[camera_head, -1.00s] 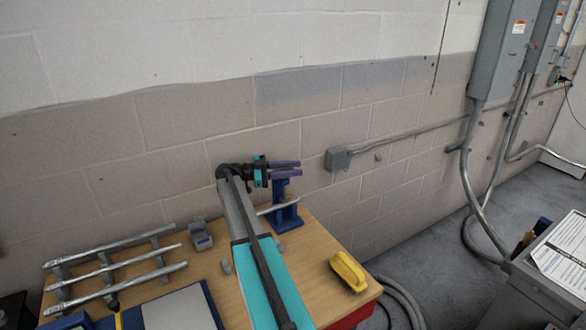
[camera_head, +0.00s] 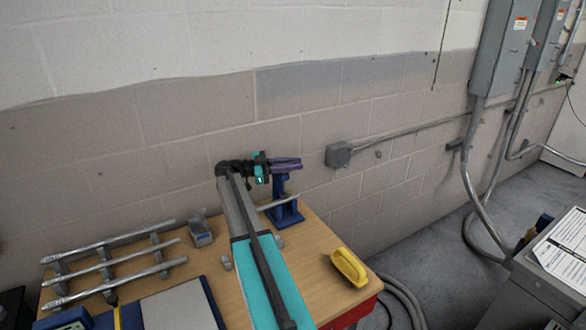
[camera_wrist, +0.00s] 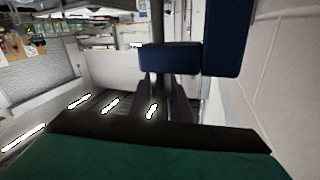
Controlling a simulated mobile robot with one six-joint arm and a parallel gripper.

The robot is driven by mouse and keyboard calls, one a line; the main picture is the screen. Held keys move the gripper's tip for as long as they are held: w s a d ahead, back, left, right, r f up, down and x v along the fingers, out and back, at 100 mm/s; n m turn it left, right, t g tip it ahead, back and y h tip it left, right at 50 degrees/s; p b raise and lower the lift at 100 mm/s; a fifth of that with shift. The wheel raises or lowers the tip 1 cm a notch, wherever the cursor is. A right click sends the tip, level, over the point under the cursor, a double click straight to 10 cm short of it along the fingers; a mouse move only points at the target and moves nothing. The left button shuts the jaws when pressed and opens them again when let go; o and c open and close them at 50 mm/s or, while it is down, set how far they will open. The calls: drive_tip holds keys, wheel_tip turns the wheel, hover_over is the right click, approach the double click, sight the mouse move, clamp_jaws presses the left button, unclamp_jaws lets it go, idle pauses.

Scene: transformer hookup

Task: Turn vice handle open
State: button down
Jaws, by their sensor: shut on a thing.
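The blue vice (camera_head: 285,212) stands at the back right of the wooden bench, and a light metal rod (camera_head: 277,202) shows at it. My gripper (camera_head: 296,163), with purple fingers, is at the top of the vice, its fingers close together. In the wrist view the dark fingers (camera_wrist: 167,100) reach to the blue vice body (camera_wrist: 170,58). The gripper is shut on the vice handle, which is mostly hidden between the fingers. The handle's exact angle cannot be made out.
A rack of metal pipes (camera_head: 110,265) lies at the bench's left. A yellow-handled item (camera_head: 349,268) lies at the bench's right edge. The wall with a grey junction box (camera_head: 338,156) is close behind.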

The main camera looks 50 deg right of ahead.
drive_tip(key=shift+w+d+n+t+h+b, duration=0.1)
drive_tip(key=shift+n+t+h+b, duration=0.2)
drive_tip(key=shift+t+b, duration=0.35)
drive_tip(key=shift+w+n+t+h+b, duration=0.15)
drive_tip(key=shift+w+n+t+b, duration=0.45)
drive_tip(key=shift+n+t+b, duration=1.95)
drive_tip(key=shift+w+n+t+h+b, duration=0.2)
drive_tip(key=shift+w+n+t+b, duration=0.8)
drive_tip(key=shift+t+b, duration=2.65)
drive_tip(key=shift+w+n+t+h+b, duration=0.2)
drive_tip(key=shift+n+t+b, duration=2.15)
drive_tip(key=shift+b, duration=1.4)
drive_tip(key=shift+w+n+t+y+p, duration=0.25)
drive_tip(key=shift+n+t+y+p, duration=0.6)
drive_tip(key=shift+t, duration=0.25)
drive_tip(key=shift+w+a+n+t+y+p, duration=0.15)
drive_tip(key=shift+n+t+y+p, duration=0.3)
drive_tip(key=shift+p, duration=0.8)
drive_tip(key=shift+w+a+n+t+y+p, duration=0.2)
drive_tip(key=shift+t+p, duration=0.35)
drive_tip(key=shift+p, duration=0.65)
drive_tip(key=n+y+p, duration=0.1)
drive_tip(key=p, duration=0.5)
drive_tip(key=shift+w+r+t, duration=0.1)
drive_tip(key=shift+r+t, duration=0.05)
drive_tip(key=shift+t, duration=0.25)
